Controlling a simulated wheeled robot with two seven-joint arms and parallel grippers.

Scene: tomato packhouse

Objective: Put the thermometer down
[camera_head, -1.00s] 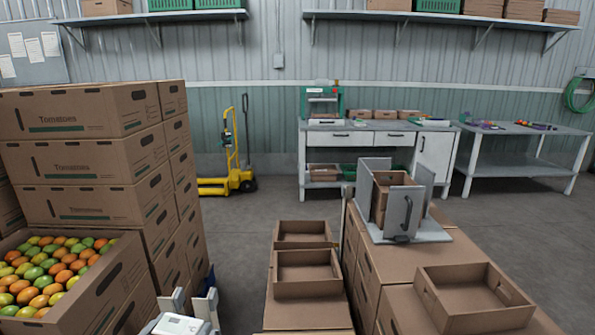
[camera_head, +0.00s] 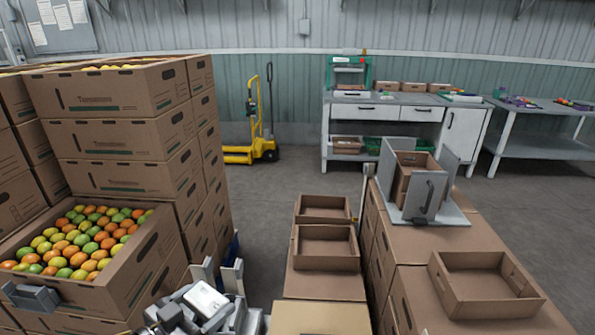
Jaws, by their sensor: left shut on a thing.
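My left gripper (camera_head: 219,275) is low in the head view, just right of the tomato crate, with two pale fingers pointing up. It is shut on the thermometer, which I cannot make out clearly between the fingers. A white block (camera_head: 207,299) shows on the near side of the fingers; I cannot tell whether it is part of the thermometer or of my wrist.
An open crate of tomatoes (camera_head: 150,262) stands at left, before stacked cartons (camera_head: 125,140). Empty trays (camera_head: 326,262) (camera_head: 482,305) rest on boxes at centre and right, near a grey box stand (camera_head: 452,212). A yellow pallet truck (camera_head: 240,155) and workbench (camera_head: 385,112) stand behind.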

